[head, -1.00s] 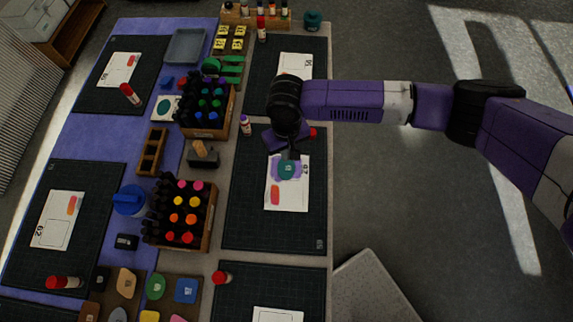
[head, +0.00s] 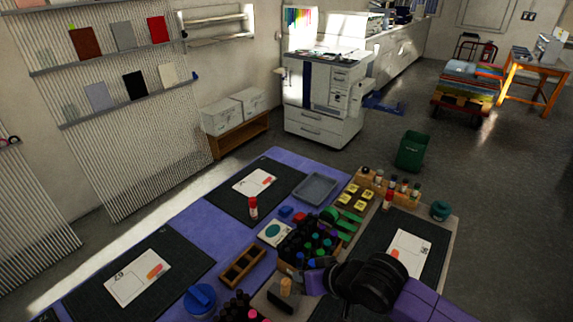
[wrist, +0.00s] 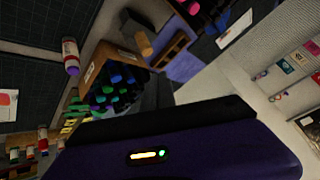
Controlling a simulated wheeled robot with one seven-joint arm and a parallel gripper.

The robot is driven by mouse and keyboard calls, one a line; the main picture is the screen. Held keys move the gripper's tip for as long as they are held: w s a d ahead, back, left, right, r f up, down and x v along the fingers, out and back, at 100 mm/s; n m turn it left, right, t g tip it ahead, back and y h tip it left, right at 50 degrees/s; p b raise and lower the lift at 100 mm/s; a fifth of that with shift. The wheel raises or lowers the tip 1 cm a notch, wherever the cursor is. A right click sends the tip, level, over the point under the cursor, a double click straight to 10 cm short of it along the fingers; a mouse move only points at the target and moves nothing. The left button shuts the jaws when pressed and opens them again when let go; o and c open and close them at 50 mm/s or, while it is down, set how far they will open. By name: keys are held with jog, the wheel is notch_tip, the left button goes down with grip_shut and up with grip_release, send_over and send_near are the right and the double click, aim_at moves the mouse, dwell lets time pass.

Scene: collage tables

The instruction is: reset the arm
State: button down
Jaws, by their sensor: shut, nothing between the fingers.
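My arm reaches in from the bottom right of the head view. My gripper (head: 312,280) is in front of the marker crate from the camera's side and hides part of it. It also shows in the wrist view (wrist: 160,92), with dark fingers shut and empty. The fingers point toward the dark marker crate and the wall side. I cannot tell its exact height above the table.
A crate of dark markers (head: 308,240) stands near my gripper. Around it are a wooden divided tray (head: 243,266), a grey tray (head: 316,186), cutting mats with cards, a red-capped bottle (head: 253,207) and a teal pot (head: 440,210). Open floor lies right, with a green bin (head: 412,150).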

jog(key=w+a+r+t+y+b, duration=0.1)
jog(key=a+r+t+y, duration=0.3)
jog(key=r, duration=0.5)
jog(key=w+a+r+t+y, duration=0.1)
jog(key=a+r+t, duration=0.1)
jog(key=a+r, duration=0.6)
jog(key=s+d+r+m+t+h+b, duration=0.1)
jog(key=s+d+r+m+t+h, duration=0.2)
jog(key=d+r+t, duration=0.5)
jog(key=s+d+f+m+h+b, duration=0.2)
jog(key=s+d+f+m+h, duration=0.55)
jog(key=s+d, duration=0.5)
jog(key=s+d+f+n+g+b, duration=0.1)
jog(key=s+f, duration=0.3)
jog(key=s, duration=0.4)
jog(key=s+d+f+n+g+b, duration=0.1)
jog(key=s+d+f+n, duration=0.3)
jog(key=s, duration=0.5)
jog(key=s+d+f+n+g+b, duration=0.1)
jog(key=s+d+f+n+g, duration=0.1)
jog(key=s+f, duration=0.4)
jog(key=shift+s+d+f+g, duration=0.25)
jog(key=shift+s+g, duration=0.45)
jog(key=shift+s, duration=0.55)
